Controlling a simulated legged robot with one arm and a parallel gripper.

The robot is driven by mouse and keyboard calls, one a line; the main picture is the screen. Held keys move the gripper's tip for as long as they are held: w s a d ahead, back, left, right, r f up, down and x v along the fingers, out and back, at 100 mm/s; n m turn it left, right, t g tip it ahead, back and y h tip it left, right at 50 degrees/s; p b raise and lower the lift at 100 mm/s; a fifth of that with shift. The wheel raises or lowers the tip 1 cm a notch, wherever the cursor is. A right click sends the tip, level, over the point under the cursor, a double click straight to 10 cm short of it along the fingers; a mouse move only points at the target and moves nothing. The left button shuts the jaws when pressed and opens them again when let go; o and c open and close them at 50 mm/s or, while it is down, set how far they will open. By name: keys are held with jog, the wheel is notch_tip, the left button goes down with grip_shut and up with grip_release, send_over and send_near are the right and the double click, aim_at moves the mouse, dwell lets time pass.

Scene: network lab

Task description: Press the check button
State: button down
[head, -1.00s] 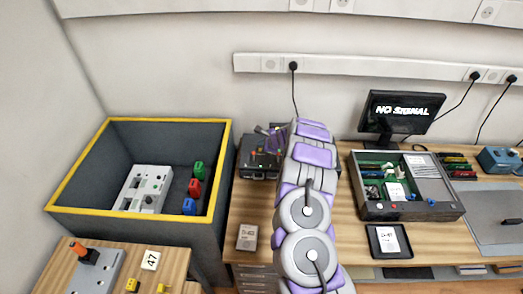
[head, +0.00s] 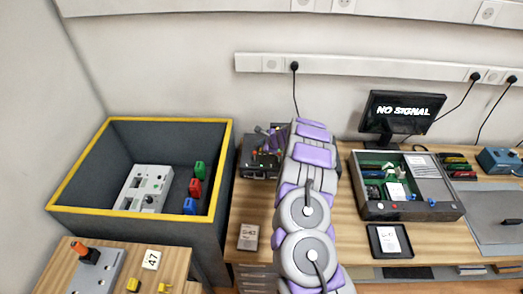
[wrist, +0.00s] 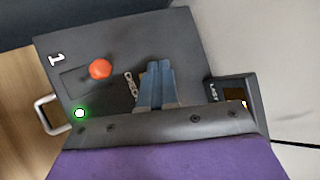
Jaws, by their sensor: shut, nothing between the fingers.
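A dark box marked "1" (wrist: 130,50) fills much of the wrist view. On its face are a round orange-red button (wrist: 100,69) and a small round white button with a glowing green ring (wrist: 80,113). I cannot tell whether the fingertips touch the face. In the head view the dark box (head: 258,163) stands at the desk's back left, partly hidden by my arm.
A metal handle (wrist: 45,114) is on the box's side. A small display unit (wrist: 238,100) adjoins it. A yellow-rimmed bin (head: 140,212) stands left. An open electronics case (head: 385,207) and a "NO SIGNAL" monitor (head: 402,112) are to the right. A small grey box (head: 248,237) lies in front.

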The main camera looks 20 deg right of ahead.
jog(key=shift+f+b, duration=0.35)
jog(key=shift+f+b, duration=0.3)
jog(key=shift+f, duration=0.1)
dwell(0.8)
jog(key=shift+r, duration=0.1)
jog(key=shift+r+p, duration=0.45)
jog(key=shift+r, duration=0.25)
jog(key=shift+r+p, duration=1.85)
jog(key=shift+r, duration=0.75)
jog(key=shift+f, duration=0.1)
